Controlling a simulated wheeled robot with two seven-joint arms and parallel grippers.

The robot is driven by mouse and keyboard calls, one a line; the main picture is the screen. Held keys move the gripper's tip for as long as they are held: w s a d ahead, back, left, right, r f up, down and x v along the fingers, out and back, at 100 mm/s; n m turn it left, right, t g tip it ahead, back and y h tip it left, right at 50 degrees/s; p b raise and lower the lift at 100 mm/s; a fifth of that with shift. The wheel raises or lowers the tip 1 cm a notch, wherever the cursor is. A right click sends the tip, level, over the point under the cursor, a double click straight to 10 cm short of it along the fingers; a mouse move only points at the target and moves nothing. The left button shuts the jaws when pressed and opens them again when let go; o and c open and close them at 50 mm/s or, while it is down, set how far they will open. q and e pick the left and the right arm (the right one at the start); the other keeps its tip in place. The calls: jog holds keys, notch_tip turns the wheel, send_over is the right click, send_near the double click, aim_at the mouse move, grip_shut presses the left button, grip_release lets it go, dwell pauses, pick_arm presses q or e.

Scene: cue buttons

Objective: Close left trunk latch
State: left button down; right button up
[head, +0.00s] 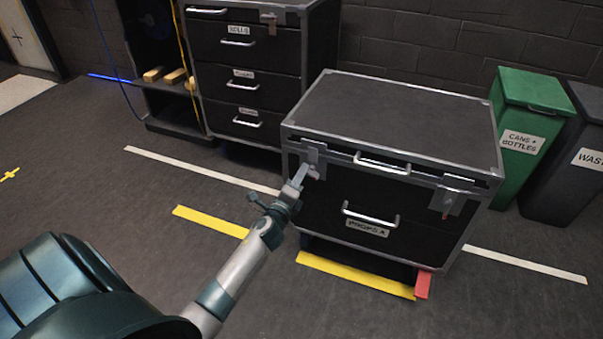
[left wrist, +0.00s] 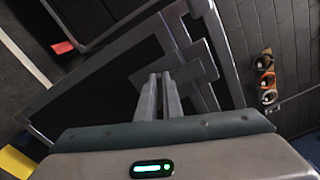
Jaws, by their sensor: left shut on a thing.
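The black trunk (head: 390,105) with grey metal edges stands on the floor, its lid down. Its left latch (head: 314,153) is a grey metal plate at the front left, just under the lid edge. My left gripper (head: 301,178) reaches this latch from the front and is shut on it. The fingertips cover the latch's lower part. In the left wrist view, the two fingers (left wrist: 162,97) are close together against the grey latch plate (left wrist: 187,62). The right latch (head: 453,196) is at the trunk's front right. My right gripper is not in view.
A black drawer cabinet (head: 250,55) stands behind on the left. A green bin (head: 525,125) and a dark bin (head: 575,165) stand at the right. Yellow tape (head: 355,275) and a red piece (head: 423,284) lie at the trunk's foot. The floor in front is clear.

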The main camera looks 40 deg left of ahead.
pick_arm(q)
jog(key=shift+d+f+n, duration=0.25)
jog(key=shift+f+n, duration=0.15)
jog(key=shift+n, duration=0.7)
jog(key=shift+d+f+n, duration=0.2)
jog(key=shift+f+n, duration=0.2)
jog(key=shift+n, duration=0.7)
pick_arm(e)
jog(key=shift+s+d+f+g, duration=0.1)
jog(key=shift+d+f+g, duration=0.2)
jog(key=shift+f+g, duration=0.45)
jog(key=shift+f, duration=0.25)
pick_arm(q)
jog(key=c, duration=2)
grip_release()
jog(key=shift+o, duration=0.4)
jog(key=shift+d+r, duration=0.1)
jog(key=shift+r, duration=0.1)
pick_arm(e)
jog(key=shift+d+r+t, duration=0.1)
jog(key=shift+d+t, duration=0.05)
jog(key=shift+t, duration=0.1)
pick_arm(q)
jog(key=shift+a+r+p, duration=0.1)
jog(key=shift+a+p, duration=0.1)
jog(key=shift+p, duration=0.1)
